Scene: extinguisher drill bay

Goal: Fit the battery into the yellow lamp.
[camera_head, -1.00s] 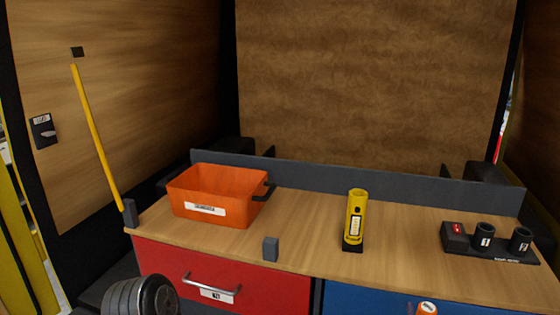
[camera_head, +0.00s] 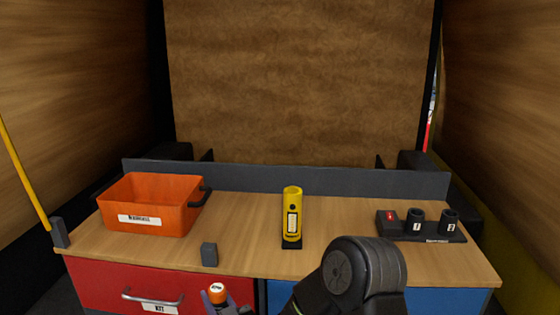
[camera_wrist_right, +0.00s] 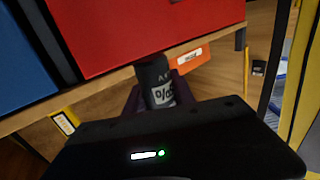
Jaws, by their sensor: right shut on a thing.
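The yellow lamp (camera_head: 292,212) stands upright on a small dark base on the worktop, its top end open. It also shows at the left in the wrist view (camera_wrist_right: 64,122). In the wrist view the battery (camera_wrist_right: 158,88) sits between the two fingers (camera_wrist_right: 160,100), with a white label facing the camera. The gripper is in front of the drawers, left of the lamp and nearer to me. In the head view the battery's lower part is hidden. My left gripper is not in view.
An orange bin (camera_head: 150,220) stands at the left of the worktop (camera_head: 245,225). A small grey block (camera_head: 209,255) is near the front edge. A black holder with two cups (camera_head: 420,226) is at the right. A low dark ledge (camera_head: 330,181) runs along the back.

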